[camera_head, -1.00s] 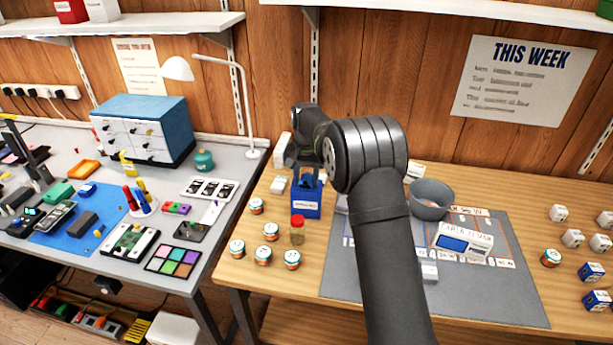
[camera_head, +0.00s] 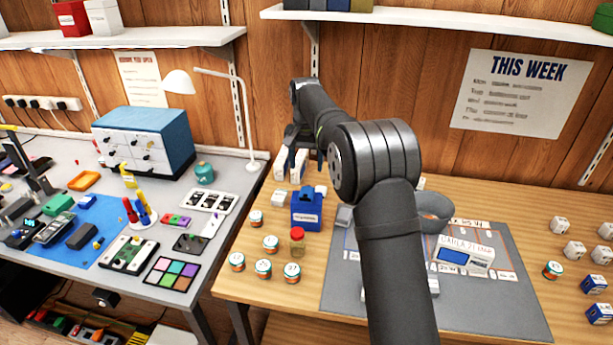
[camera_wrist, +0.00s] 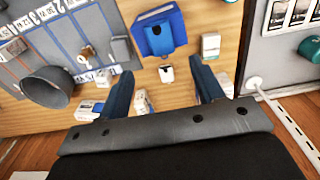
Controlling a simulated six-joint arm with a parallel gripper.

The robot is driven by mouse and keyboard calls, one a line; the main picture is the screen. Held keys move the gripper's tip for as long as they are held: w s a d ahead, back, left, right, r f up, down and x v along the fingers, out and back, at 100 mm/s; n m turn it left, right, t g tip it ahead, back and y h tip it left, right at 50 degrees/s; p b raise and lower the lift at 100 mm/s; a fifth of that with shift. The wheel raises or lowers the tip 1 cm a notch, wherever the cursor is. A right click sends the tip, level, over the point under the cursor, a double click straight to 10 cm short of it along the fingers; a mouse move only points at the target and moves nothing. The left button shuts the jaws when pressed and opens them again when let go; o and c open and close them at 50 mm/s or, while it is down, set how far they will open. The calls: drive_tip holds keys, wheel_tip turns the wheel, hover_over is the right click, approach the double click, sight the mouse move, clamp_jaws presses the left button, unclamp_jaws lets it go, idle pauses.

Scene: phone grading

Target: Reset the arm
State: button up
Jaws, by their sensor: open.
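My gripper (camera_head: 291,159) is above the left back part of the wooden table (camera_head: 262,304), over white boxes. In the wrist view my gripper (camera_wrist: 166,84) shows its two dark blue fingers spread apart, with nothing held between them. A blue box (camera_head: 306,209) with a white label stands on the table just in front of and below the gripper. It also shows beyond the fingertips in the wrist view (camera_wrist: 163,38). My arm hides part of the grey mat and the table behind it.
Several small jars (camera_head: 264,269) stand at the table's left. A lamp (camera_head: 246,120) and a blue drawer cabinet (camera_head: 146,132) stand on the left bench. A shelf (camera_head: 440,17) hangs above.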

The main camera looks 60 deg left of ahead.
sight(307, 191)
drive_tip(key=shift+r, duration=1)
drive_tip(key=shift+f, duration=0.15)
wheel_tip(307, 191, down, 12)
drive_tip(key=shift+w+a, duration=0.1)
drive_tip(key=shift+r, duration=2)
